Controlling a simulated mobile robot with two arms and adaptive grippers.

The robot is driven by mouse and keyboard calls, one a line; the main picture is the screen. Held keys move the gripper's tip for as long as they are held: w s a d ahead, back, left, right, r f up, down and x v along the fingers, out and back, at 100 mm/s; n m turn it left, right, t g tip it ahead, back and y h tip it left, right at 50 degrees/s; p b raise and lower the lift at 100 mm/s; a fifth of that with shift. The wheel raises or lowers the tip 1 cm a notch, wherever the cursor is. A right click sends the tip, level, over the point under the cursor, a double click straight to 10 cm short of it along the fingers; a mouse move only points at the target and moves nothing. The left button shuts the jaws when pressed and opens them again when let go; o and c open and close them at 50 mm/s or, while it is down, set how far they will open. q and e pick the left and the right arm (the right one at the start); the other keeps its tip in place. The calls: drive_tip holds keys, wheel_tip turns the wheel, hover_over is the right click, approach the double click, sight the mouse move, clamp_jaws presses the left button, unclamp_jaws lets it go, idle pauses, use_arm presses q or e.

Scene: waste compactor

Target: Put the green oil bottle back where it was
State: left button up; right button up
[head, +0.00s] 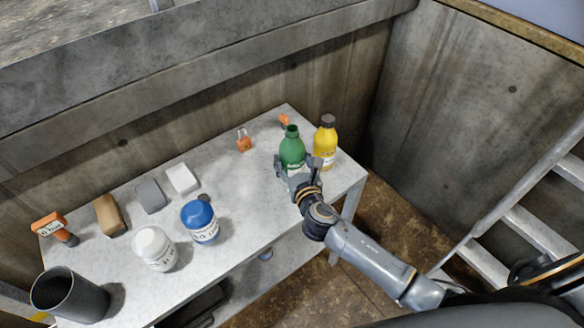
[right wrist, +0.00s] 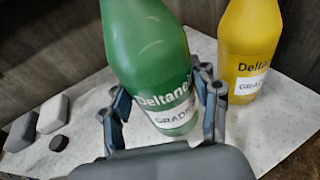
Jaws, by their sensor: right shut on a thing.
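The green oil bottle (head: 292,148) is at the right part of the grey table, beside the yellow bottle (head: 325,141). My right gripper (head: 297,170) is shut on the green bottle, around its lower body. In the right wrist view the green bottle (right wrist: 150,50) stands between the two fingers (right wrist: 165,115), with its label facing me and its top out of frame. The yellow bottle (right wrist: 247,45) is just right of it, apart from it. My left gripper is not in view.
On the table (head: 240,185) are an orange padlock (head: 243,140), white block (head: 183,179), grey block (head: 150,196), brown block (head: 110,214), blue jar (head: 200,222), white jar (head: 154,249), black cup (head: 70,295) and orange tool (head: 52,227). Concrete walls stand behind; a metal ladder (head: 535,230) is right.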

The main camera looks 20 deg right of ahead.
sight(292, 168)
drive_tip(key=shift+w+f+b, duration=0.2)
drive_tip(key=shift+f+b, duration=0.2)
drive_tip(key=shift+f, duration=1.3)
drive_tip(key=shift+f, duration=0.15)
drive_tip(key=o, duration=1.5)
drive_tip(key=shift+s+r, duration=0.15)
drive_tip(key=shift+r, duration=0.05)
drive_tip(key=s, duration=0.4)
drive_tip(key=s+r, duration=0.1)
drive_tip(key=s, duration=0.2)
drive_tip(key=s+r, duration=0.1)
drive_tip(key=s, duration=0.3)
drive_tip(key=shift+s+a+r, duration=0.15)
drive_tip(key=shift+s, duration=0.15)
